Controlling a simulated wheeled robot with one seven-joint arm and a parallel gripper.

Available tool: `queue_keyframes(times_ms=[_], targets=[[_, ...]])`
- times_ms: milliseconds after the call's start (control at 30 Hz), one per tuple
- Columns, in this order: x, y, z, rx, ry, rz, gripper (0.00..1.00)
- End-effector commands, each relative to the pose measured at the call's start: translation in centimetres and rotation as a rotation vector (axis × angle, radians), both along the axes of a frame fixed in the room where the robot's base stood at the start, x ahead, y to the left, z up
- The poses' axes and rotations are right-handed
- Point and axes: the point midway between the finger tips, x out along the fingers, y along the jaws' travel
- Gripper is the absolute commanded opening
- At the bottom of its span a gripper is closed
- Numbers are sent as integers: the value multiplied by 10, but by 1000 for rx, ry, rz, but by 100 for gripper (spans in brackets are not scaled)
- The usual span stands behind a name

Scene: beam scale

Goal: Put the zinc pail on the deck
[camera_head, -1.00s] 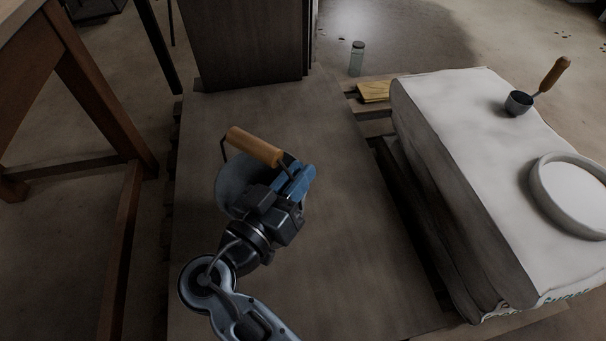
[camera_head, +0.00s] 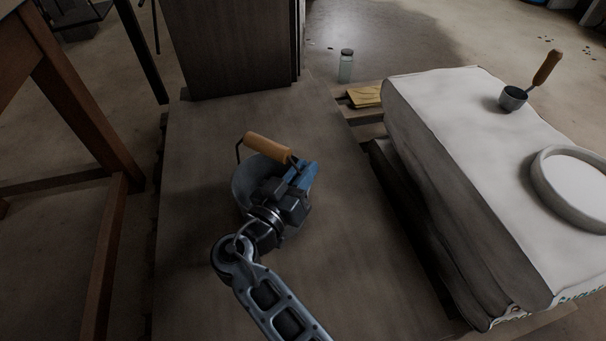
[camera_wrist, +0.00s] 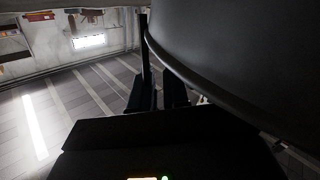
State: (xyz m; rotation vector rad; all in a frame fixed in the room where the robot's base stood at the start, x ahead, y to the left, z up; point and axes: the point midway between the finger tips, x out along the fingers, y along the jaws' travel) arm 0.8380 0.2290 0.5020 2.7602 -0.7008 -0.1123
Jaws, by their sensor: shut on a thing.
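The zinc pail (camera_head: 247,184) is a grey metal bucket with a wooden grip (camera_head: 268,148) on its wire bail. My gripper (camera_head: 298,176) is shut on the pail at its right side in the head view, and hides much of it. In the wrist view the pail (camera_wrist: 240,50) is a large dark curved wall on the right, at the fingers (camera_wrist: 160,95) of my gripper. The pail is over a flat brown wooden board (camera_head: 350,250), which seems to be the deck. I cannot tell whether the pail touches it.
A dark wooden box or post (camera_head: 232,50) stands at the board's far end. Right of the board is a big white sack (camera_head: 450,130) with a scoop (camera_head: 513,98) and a round white dish (camera_head: 545,185) on it. A wooden table leg (camera_head: 85,115) is at left.

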Motion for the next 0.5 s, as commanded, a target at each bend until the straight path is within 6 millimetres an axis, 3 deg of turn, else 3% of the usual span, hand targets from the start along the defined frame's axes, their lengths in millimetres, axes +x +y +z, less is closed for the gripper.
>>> queue_keyframes(times_ms=[367,400,500], targets=[[1,0,-2,2,-4,0,0],[0,0,-3,0,-2,-1,16],[0,0,-2,0,-2,-1,25]])
